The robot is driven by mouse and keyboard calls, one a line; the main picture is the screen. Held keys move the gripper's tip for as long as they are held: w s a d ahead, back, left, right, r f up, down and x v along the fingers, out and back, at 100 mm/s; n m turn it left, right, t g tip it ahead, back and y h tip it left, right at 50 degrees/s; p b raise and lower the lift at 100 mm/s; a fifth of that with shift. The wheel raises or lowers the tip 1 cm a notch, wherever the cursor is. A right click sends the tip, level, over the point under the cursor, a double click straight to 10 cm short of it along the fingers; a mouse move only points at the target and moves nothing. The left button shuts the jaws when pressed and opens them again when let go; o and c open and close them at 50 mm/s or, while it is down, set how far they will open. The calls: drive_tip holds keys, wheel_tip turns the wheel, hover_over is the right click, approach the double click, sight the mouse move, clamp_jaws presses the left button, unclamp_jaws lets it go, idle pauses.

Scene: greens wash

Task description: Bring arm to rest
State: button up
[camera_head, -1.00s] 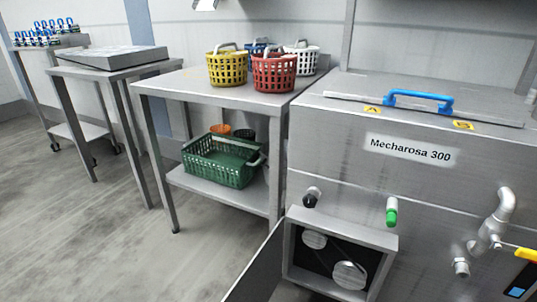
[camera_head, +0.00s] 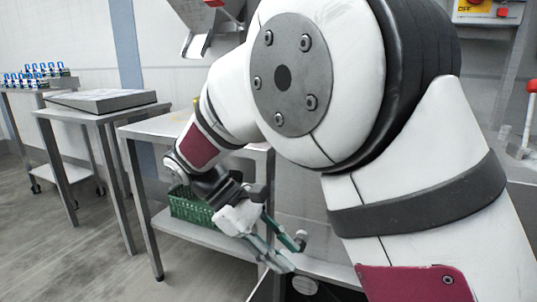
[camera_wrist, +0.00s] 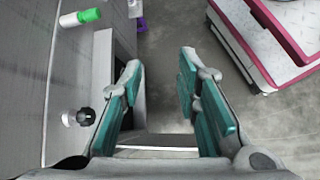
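My gripper (camera_head: 283,250) is in the head view at the end of my white arm, pointing down and to the right in front of the washing machine. In the wrist view my gripper (camera_wrist: 160,85) shows two teal-padded fingers spread apart with nothing between them. Below and between the fingers are the grey floor and the edge of an open metal box. My arm fills the middle and right of the head view and hides most of the machine and the baskets.
A green basket (camera_head: 190,208) sits on the lower shelf of the metal table (camera_head: 135,128). Open floor lies at the left.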

drive_tip(key=s+d+r+m+y, duration=0.55)
drive_tip(key=s+d+r, duration=0.25)
drive_tip(key=s+d, duration=0.4)
drive_tip(key=s+d+f+m+t+y, duration=0.1)
drive_tip(key=s+d+f+m+y, duration=0.15)
drive_tip(key=s, duration=0.55)
drive_tip(key=s+d+f+m+t+y, duration=0.1)
drive_tip(key=s+d+m+t, duration=0.1)
drive_tip(key=s+m, duration=0.35)
wheel_tip(320, 180, up, 40)
drive_tip(key=s+n+t+p, duration=0.1)
drive_tip(key=t+p, duration=0.2)
drive_tip(key=p, duration=3.5)
drive_tip(key=shift+s+d+f+n+t+p, duration=0.15)
drive_tip(key=shift+s+d+n+t+p, duration=0.1)
drive_tip(key=shift+s+n+t+p, duration=0.1)
drive_tip(key=shift+d, duration=0.1)
